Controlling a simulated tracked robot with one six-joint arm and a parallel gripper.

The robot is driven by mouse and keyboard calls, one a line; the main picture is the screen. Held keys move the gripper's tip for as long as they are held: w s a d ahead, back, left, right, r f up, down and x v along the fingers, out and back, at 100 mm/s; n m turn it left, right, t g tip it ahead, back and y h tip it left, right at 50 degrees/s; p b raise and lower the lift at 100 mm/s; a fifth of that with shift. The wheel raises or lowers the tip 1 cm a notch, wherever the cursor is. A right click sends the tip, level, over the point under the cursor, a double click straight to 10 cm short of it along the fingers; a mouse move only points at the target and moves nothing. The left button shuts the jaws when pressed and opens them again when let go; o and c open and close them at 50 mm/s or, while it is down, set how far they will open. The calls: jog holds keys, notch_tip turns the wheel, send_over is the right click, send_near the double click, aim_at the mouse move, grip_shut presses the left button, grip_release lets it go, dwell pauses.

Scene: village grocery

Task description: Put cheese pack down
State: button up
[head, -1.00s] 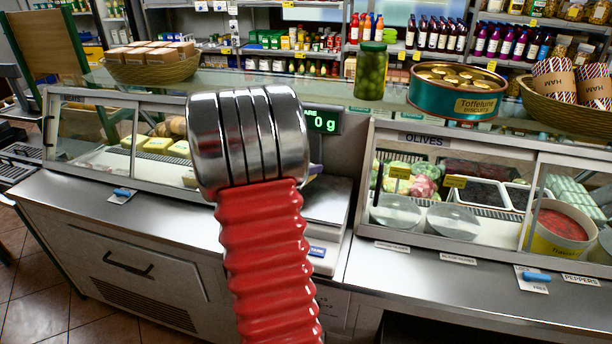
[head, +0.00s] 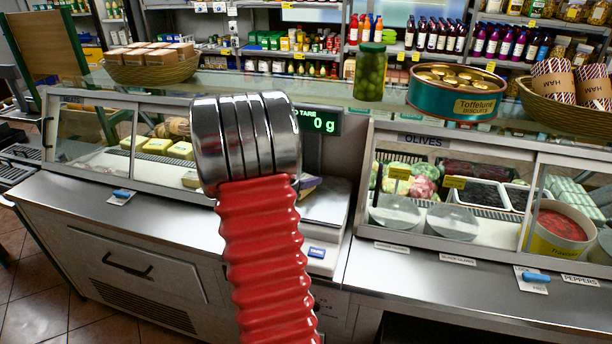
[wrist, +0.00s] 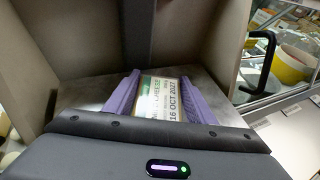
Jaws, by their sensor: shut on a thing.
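My gripper (wrist: 161,80) is shut on the cheese pack (wrist: 165,98), with a purple finger on each side of it in the wrist view. The pack has a green and white label reading cheese and 16 OCT 2027. A metal plate (wrist: 90,92) lies below and around it; I cannot tell whether the pack touches it. In the head view, my red arm hides most of the gripper. A small purple and yellowish part shows just right of the arm, over the scale (head: 326,208). The scale's display (head: 318,122) reads 0 g.
Glass display cases stand left (head: 95,125) and right (head: 450,190) of the scale. A pickle jar (head: 370,72), a biscuit tin (head: 455,92) and baskets sit on the glass shelf above. The steel counter front (head: 430,285) is mostly clear.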

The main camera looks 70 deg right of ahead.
jog(key=shift+f, duration=0.1)
jog(key=o, duration=1.2)
jog(key=shift+o, duration=0.2)
jog(key=shift+w+a+r, duration=0.1)
jog(key=shift+a+r, duration=0.1)
jog(key=v, duration=1.1)
jog(key=shift+a, duration=0.35)
jog(key=shift+r, duration=0.1)
